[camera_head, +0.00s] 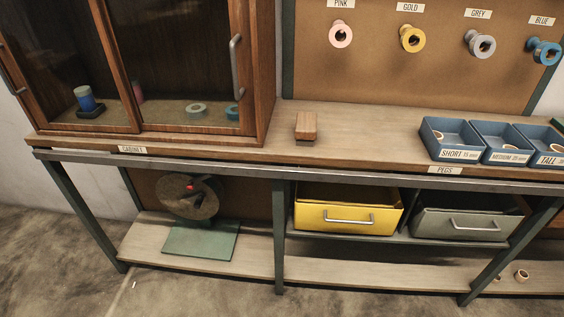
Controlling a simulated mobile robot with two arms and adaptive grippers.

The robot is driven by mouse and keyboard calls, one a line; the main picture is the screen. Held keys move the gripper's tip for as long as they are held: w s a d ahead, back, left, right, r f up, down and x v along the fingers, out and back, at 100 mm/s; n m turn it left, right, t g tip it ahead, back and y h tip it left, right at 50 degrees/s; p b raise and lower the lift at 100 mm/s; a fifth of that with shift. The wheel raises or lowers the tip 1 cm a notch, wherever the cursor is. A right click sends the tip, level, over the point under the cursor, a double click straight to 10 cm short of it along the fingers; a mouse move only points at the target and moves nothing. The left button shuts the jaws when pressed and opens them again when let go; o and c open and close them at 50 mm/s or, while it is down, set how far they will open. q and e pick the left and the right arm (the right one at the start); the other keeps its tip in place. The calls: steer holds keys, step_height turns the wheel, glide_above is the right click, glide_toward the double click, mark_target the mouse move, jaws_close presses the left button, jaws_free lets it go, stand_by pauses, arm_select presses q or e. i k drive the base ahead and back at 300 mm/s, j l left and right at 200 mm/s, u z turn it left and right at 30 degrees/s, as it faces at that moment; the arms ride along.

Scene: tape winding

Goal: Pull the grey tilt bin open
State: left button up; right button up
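The grey tilt bin (458,226) sits under the workbench at the right, just right of the yellow bin (348,218). Its grey front carries a metal bar handle (475,224). A dark gap shows above its front, and part of its inside is visible; how far it is tilted I cannot tell. The yellow bin also has a bar handle and shows some of its inside. Neither of my grippers shows in the head view.
A bench leg (512,250) slants close by the grey bin's right side. Blue peg trays (452,154) stand on the benchtop (360,135) above. A wooden block (306,126) and a glass-doored cabinet (262,70) are further left. The floor in front is mostly clear.

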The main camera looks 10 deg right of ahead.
mark_target(449, 214)
steer(key=z, duration=1.9)
